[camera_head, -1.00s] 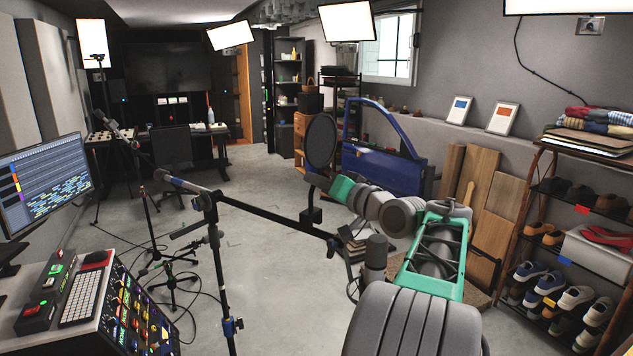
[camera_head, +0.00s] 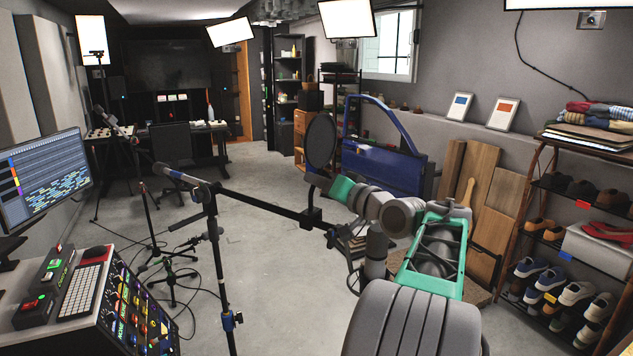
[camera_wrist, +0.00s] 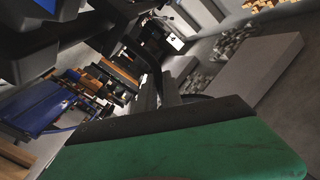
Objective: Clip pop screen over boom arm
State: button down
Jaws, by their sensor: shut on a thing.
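The pop screen (camera_head: 321,140) is a dark round mesh disc, upright right of centre in the head view. A dark stem and small block-like clip (camera_head: 311,219) hang below it. The clip overlaps the black boom arm (camera_head: 265,205), which slopes down to the right from a stand on the left; I cannot tell if the clip is seated. My gripper (camera_head: 317,181) is shut on the pop screen's stem just under the disc, above the boom arm. In the wrist view, a green piece of my gripper fills the front and the hold is hidden.
A microphone (camera_head: 174,173) points out from the boom's left end. A blue car door (camera_head: 385,165) stands behind the pop screen and shows in the wrist view (camera_wrist: 42,108). A mixing console (camera_head: 130,300) is at front left, a shoe rack (camera_head: 560,250) at right.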

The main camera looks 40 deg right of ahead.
jog(key=shift+f, duration=0.35)
jog(key=c, duration=1.4)
grip_release()
